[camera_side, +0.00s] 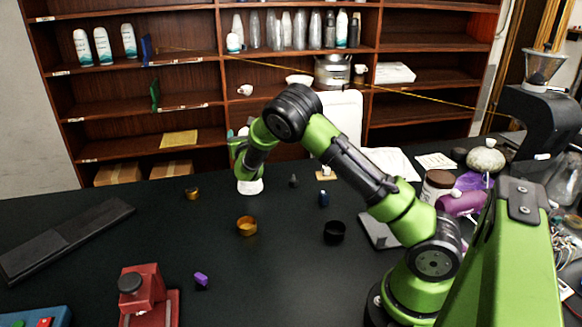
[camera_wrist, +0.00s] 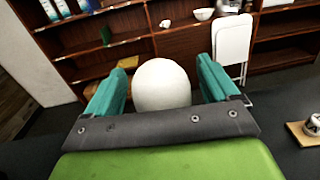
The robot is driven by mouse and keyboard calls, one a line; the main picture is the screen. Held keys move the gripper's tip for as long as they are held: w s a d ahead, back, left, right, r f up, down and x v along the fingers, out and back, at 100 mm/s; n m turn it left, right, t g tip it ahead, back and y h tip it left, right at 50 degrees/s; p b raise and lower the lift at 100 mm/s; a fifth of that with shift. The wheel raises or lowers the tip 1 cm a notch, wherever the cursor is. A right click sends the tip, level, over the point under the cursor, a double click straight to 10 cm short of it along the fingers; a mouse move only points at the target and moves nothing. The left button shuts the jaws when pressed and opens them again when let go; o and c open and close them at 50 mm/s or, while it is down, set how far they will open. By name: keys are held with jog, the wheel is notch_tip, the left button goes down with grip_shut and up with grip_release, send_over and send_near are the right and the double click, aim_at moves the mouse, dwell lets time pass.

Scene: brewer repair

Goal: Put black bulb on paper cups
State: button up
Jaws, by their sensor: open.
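A small dark bulb-like piece (camera_side: 293,181) stands on the black table, right of my gripper in the side view. A dark blue piece (camera_side: 324,198) stands further right; I cannot tell which is the black bulb. No paper cups are clearly recognisable; an amber cup-like ring (camera_side: 247,226), a smaller amber one (camera_side: 192,193) and a black cup-like ring (camera_side: 334,232) sit on the table. My gripper (camera_wrist: 162,84) is open, its teal fingers on either side of a rounded white form (camera_wrist: 162,86). In the side view the white form (camera_side: 250,187) shows low at the arm's end.
A red device (camera_side: 146,293) and a purple block (camera_side: 202,279) are at front left, with a long black bar (camera_side: 65,240) beyond. A wooden tray (camera_side: 325,175) is at the back. Jars and clutter crowd the right. Shelves (camera_side: 190,95) stand behind the table.

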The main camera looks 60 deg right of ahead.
jog(key=v, duration=1.1)
jog(key=s+r+m+g+y, duration=0.2)
jog(key=s+m+g+y, duration=0.2)
jog(key=s+m+g, duration=0.9)
jog(key=s+a+r+m+t+y, duration=0.3)
jog(key=s+a+m+y, duration=0.3)
jog(key=a+m, duration=0.2)
jog(key=s+a+r+m+t+y, duration=0.4)
jog(key=s+a+m+t+y, duration=0.1)
jog(key=a, duration=0.6)
jog(key=s+m+y, duration=0.1)
jog(key=s+m, duration=0.1)
jog(key=m, duration=0.1)
jog(key=shift+a+r+m+t, duration=0.25)
jog(key=shift+a+m+t, duration=0.05)
jog(key=shift+a+t, duration=0.1)
